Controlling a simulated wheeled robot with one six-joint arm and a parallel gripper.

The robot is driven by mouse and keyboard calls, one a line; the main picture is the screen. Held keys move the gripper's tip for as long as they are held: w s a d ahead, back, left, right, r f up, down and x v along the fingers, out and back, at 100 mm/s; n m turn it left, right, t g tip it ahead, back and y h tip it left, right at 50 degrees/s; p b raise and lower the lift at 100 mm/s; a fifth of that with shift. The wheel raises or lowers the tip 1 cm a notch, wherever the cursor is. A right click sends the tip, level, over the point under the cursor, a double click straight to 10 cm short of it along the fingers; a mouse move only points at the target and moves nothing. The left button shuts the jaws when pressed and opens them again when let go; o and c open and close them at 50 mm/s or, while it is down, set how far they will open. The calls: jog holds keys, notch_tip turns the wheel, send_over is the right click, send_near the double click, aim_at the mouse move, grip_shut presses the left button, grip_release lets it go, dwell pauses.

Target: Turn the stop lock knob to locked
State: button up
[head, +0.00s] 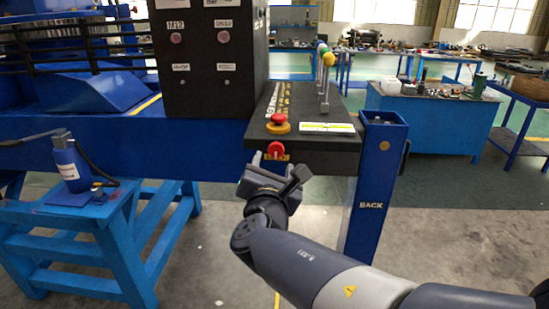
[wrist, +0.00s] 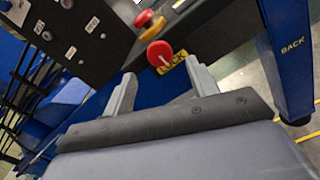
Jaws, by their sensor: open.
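The stop lock knob (head: 276,149) is a red knob on the front face of the dark control console, with a yellow label beside it. In the wrist view the knob (wrist: 160,53) sits ahead of and between my two fingers, with the label (wrist: 172,62) at its lower right. My gripper (head: 276,168) is open just below and in front of the knob. In the wrist view the gripper (wrist: 160,83) has its fingers apart with nothing between them, and the knob looks to be beyond the tips. I cannot tell the knob's exact turn.
A red mushroom button (head: 279,119) on a yellow base sits on the console top (head: 330,144), just above the knob. Levers with coloured balls (head: 327,60) stand farther back. A blue post (head: 375,180) marked BACK stands right; a blue stand (head: 75,220) is left.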

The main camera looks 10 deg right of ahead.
aim_at(276, 152)
jog(key=shift+v, duration=2.6)
jog(key=x, duration=1)
jog(key=shift+w+d, duration=0.1)
jog(key=shift+w, duration=0.1)
jog(key=shift+w+p, duration=0.3)
jog(key=shift+s+n+p, duration=0.1)
jog(key=shift+n+p, duration=0.2)
jog(key=shift+p, duration=0.05)
jog(key=shift+f+b, duration=0.1)
jog(key=shift+b, duration=0.35)
